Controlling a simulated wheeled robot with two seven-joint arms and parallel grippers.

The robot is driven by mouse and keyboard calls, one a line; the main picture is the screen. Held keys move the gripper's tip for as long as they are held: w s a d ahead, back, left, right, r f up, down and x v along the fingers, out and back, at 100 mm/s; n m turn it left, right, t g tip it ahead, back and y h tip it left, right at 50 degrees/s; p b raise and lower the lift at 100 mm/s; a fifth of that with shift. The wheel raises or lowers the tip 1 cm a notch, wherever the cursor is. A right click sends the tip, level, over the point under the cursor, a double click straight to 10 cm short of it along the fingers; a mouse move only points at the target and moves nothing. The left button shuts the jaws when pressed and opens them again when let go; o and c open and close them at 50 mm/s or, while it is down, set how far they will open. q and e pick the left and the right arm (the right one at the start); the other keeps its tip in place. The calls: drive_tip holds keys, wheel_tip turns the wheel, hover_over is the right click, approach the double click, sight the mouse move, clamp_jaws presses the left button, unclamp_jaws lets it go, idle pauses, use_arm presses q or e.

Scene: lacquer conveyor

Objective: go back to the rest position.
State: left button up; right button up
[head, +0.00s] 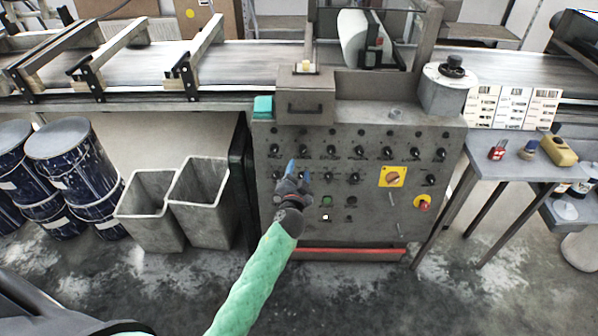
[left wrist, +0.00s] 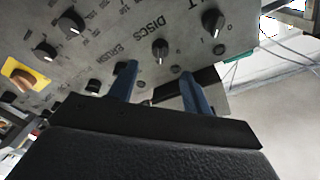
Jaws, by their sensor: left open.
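My left gripper (head: 298,173) is in front of the grey control panel (head: 285,235) of the conveyor machine, over its left half near the rows of black knobs. In the left wrist view its two blue fingers (left wrist: 158,90) are apart, with nothing between them. The panel (left wrist: 115,65) fills the upper left of that view, with a black knob (left wrist: 160,48) just beyond the fingers. Whether the fingertips touch the panel I cannot tell. My green-sleeved left arm comes up from the bottom of the head view. My right gripper is not in view.
The conveyor belt (head: 120,62) runs behind the panel. Two grey bins (head: 150,205) and several dark blue drums (head: 75,150) stand at the left. A side table (head: 510,165) with small items stands at the right. A red bar (head: 340,254) runs along the panel's foot.

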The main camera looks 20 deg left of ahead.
use_arm(q)
drive_tip(key=s+a+f+n+g+y, duration=0.2)
drive_tip(key=a+f+g, duration=0.1)
drive_tip(key=s+d+f+g+h, duration=0.2)
drive_tip(key=s+d+g, duration=0.1)
drive_tip(key=s, duration=1)
drive_tip(key=s+d+f+n+g+h, duration=0.1)
drive_tip(key=s+d+f+g+h, duration=0.1)
drive_tip(key=s, duration=1.1)
drive_tip(key=s+d+f+n+g+h, duration=0.1)
drive_tip(key=s+d+f+g+h, duration=0.2)
drive_tip(key=s, duration=1.1)
drive_tip(key=d+f+g, duration=0.1)
drive_tip(key=d+g, duration=0.2)
drive_tip(key=g, duration=0.1)
drive_tip(key=shift+d+g, duration=0.15)
drive_tip(key=shift+g, duration=0.15)
drive_tip(key=shift+s+f, duration=0.1)
